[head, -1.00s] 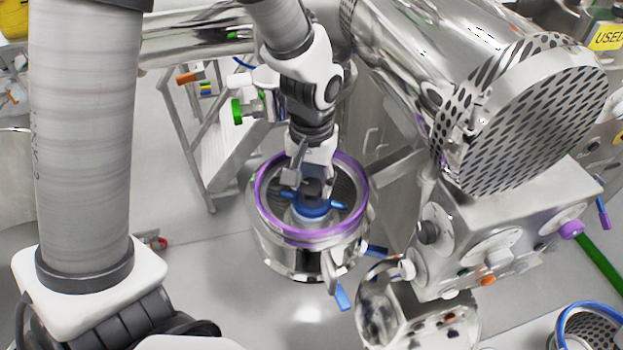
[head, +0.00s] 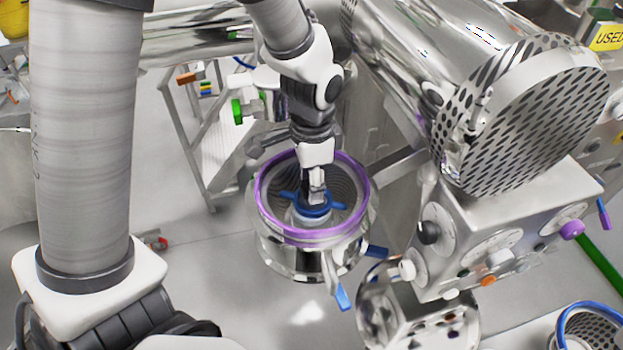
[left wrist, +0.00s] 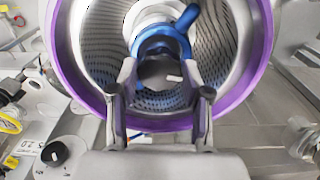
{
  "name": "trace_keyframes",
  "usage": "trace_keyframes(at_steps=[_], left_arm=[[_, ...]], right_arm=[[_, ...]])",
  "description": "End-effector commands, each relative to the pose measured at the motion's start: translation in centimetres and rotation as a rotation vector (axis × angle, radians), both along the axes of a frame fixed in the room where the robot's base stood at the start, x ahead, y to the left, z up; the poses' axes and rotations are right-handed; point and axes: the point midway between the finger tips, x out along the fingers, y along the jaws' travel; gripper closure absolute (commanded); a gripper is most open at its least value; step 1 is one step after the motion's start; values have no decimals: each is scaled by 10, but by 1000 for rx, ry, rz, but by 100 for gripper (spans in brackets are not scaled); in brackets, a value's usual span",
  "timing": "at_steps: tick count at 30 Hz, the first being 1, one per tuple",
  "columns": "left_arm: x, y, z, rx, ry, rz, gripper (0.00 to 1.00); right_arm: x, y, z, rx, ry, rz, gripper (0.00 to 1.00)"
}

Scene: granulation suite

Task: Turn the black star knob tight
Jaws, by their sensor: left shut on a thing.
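The black star knob (left wrist: 160,73) shows in the left wrist view between the two fingers of my left gripper (left wrist: 159,80). It sits on a blue bladed part (left wrist: 165,42) in the middle of the bowl. My left gripper is shut on the knob, with a finger on each side. In the head view, my left gripper (head: 316,192) points down into the bowl and hides most of the knob. The bowl is steel with a purple rim (head: 262,208) and a perforated inner wall. My right gripper is not in view.
A large steel drum with a perforated end (head: 535,125) and a control box (head: 495,235) stand right of the bowl. Blue handles (head: 343,297) stick out at the bowl's lower right. A stepped metal stand (head: 205,130) is at the left.

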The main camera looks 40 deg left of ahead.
Motion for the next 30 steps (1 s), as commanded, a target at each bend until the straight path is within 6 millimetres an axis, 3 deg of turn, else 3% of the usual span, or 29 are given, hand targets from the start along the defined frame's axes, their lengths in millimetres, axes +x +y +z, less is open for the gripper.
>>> trace_keyframes(at_steps=[15, 30], left_arm=[[-2, 0, -2, -2, 7, -340, 87], [-2, 0, -2, -2, 7, -394, 87]], right_arm=[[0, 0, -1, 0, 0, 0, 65], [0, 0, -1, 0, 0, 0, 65]])
